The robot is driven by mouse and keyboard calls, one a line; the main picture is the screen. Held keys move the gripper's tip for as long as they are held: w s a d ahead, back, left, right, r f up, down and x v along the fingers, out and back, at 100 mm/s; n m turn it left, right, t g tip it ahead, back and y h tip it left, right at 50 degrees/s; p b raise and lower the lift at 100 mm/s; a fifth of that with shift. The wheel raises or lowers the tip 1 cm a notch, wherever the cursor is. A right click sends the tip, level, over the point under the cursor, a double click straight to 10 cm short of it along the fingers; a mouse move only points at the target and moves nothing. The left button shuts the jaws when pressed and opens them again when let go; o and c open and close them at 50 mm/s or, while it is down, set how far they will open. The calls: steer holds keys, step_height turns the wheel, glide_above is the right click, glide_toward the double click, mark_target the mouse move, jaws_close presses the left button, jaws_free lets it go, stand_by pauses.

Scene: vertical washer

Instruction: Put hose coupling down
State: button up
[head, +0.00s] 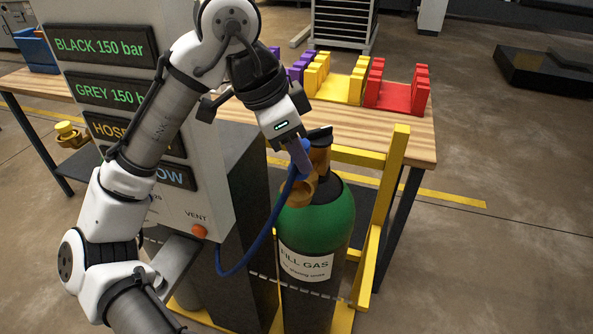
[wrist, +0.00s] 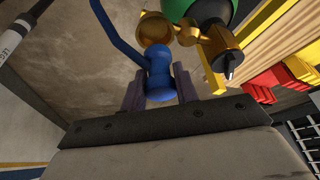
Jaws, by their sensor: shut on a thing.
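The blue hose coupling (wrist: 160,76) is between the two fingers of my gripper (wrist: 157,88) in the wrist view, and the gripper is shut on it. In the head view my gripper (head: 298,146) is beside the top of the green gas cylinder (head: 318,222), labelled FILL GAS. The coupling's end is close to a round brass fitting (wrist: 154,29) by the cylinder valve (wrist: 218,42); I cannot tell whether they touch. The blue hose (head: 250,262) runs from the coupling down in a loop to the grey panel. My fingers partly hide the coupling in the head view.
The grey panel (head: 216,196) with lit signs and an orange VENT button (head: 199,232) stands left of the cylinder. A yellow frame (head: 384,218) flanks the cylinder on the right. Behind is a wooden table (head: 400,135) with yellow (head: 341,88) and red racks (head: 395,96).

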mark_target(291, 163)
steer(key=shift+f, duration=2.4)
steer(key=o, duration=1)
steer(key=v, duration=1.2)
steer(key=shift+b, duration=0.3)
